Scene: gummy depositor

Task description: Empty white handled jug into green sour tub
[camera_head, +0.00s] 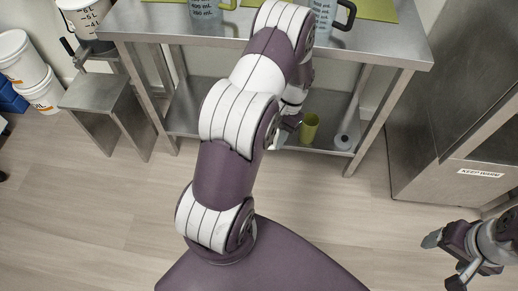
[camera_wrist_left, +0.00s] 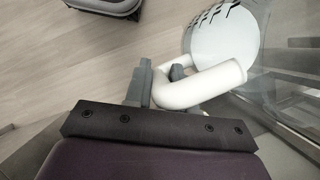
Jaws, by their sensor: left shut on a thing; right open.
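In the left wrist view my left gripper (camera_wrist_left: 160,76) is shut on a thick white handle (camera_wrist_left: 200,86). The handle joins a rounded white part (camera_wrist_left: 222,42) with dark slots along its edge, seemingly the white handled jug. A see-through surface lies beside it. The jug's contents cannot be made out. In the head view my left arm hides the jug. My right gripper (camera_head: 444,261) is open and empty at the lower right, above the floor. I cannot identify the green sour tub; a yellow-green cup (camera_head: 310,127) shows low near the table's lower shelf.
A steel table (camera_head: 375,50) stands ahead, with a measuring jug (camera_head: 206,10) and a black-handled jug (camera_head: 322,18) on it. White buckets (camera_head: 40,95) and a steel stool (camera_head: 100,98) are at left. A steel cabinet (camera_head: 440,130) stands at right. The floor between is clear.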

